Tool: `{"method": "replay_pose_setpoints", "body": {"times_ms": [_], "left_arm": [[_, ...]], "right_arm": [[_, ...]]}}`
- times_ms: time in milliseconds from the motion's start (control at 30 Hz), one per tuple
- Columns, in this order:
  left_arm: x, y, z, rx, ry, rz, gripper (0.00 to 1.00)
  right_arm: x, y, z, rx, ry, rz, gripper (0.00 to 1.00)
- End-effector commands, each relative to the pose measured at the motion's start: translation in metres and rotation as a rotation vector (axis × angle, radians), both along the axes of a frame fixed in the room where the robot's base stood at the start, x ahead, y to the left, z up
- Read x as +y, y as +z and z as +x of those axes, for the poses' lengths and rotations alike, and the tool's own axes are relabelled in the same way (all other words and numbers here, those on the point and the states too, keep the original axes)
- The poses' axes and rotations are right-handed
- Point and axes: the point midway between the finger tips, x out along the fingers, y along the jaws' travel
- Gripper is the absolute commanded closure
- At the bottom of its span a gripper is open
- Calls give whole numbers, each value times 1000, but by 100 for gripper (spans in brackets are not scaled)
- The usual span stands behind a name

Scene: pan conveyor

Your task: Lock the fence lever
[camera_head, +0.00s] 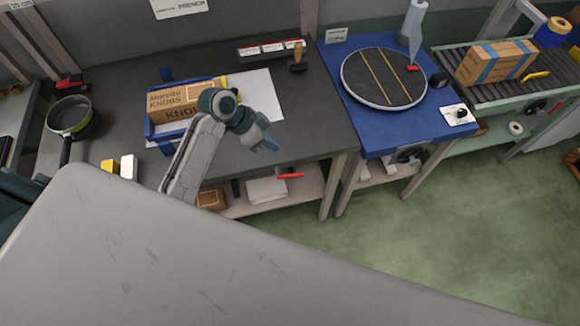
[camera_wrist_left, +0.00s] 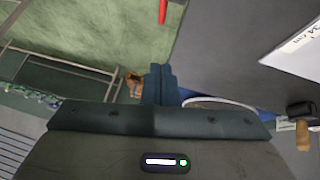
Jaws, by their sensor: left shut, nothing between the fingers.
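Several red handle-like parts show, and I cannot tell for sure which one is the fence lever. One red part (camera_head: 413,68) sits on the round turntable (camera_head: 352,93), near its upper right rim. Another red bar (camera_head: 289,176) shows below the front edge of the dark bench. A third red handle (camera_head: 68,83) is at the far left, above the pan. My left gripper (camera_head: 269,146) is shut and empty over the front of the dark bench, apart from all of these. Its closed fingers also show in the left wrist view (camera_wrist_left: 160,84). My right gripper is out of view.
A cardboard knobs box (camera_head: 180,97) lies in a blue frame on the bench, behind my left arm. A dark pan (camera_head: 71,116) stands left. A blue table (camera_head: 398,134) bears the turntable. A roller conveyor with a taped box (camera_head: 497,62) is at right.

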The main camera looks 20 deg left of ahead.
Motion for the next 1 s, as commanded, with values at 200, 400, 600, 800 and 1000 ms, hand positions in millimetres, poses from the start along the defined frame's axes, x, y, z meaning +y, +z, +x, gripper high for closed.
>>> {"method": "replay_pose_setpoints", "body": {"times_ms": [200, 400, 600, 800, 1000], "left_arm": [[-12, -14, 3, 5, 3, -4, 100], [-35, -47, 11, 7, 3, -6, 100], [-56, -81, 19, 5, 1, -4, 100], [-52, -108, 11, 3, 2, 0, 100], [-51, -120, 8, 1, 1, 1, 100]], "right_arm": [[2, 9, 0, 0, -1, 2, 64], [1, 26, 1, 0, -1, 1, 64], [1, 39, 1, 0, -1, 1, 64], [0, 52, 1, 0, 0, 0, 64], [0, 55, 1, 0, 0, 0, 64]]}}
